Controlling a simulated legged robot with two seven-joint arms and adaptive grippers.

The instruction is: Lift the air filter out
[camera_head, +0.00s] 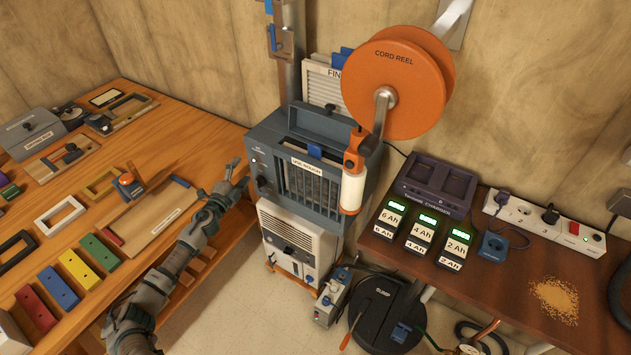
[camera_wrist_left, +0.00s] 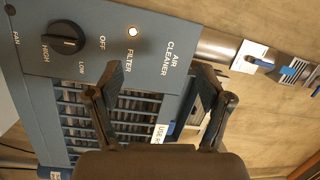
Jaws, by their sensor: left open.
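The blue-grey air cleaner (camera_head: 262,160) stands on a white unit in the middle of the head view. A blue tab (camera_head: 314,151) shows at the slot in its top; I take it for the air filter's pull, and the filter's body is mostly hidden inside. In the left wrist view, the cleaner's panel (camera_wrist_left: 95,25) shows a black knob, a lit lamp and the word FILTER. My left gripper (camera_head: 240,175) is open and empty at the cleaner's left side, below its top. Its two fingers (camera_wrist_left: 158,78) spread before the grille in the wrist view. My right gripper is out of view.
An orange cord reel (camera_head: 395,82) and a hanging orange-and-white lamp (camera_head: 353,182) crowd the cleaner's right side. A filter rack (camera_head: 322,86) stands behind it. The wooden bench (camera_head: 205,140) on the left holds several tools. Battery chargers (camera_head: 437,187) sit on the right shelf.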

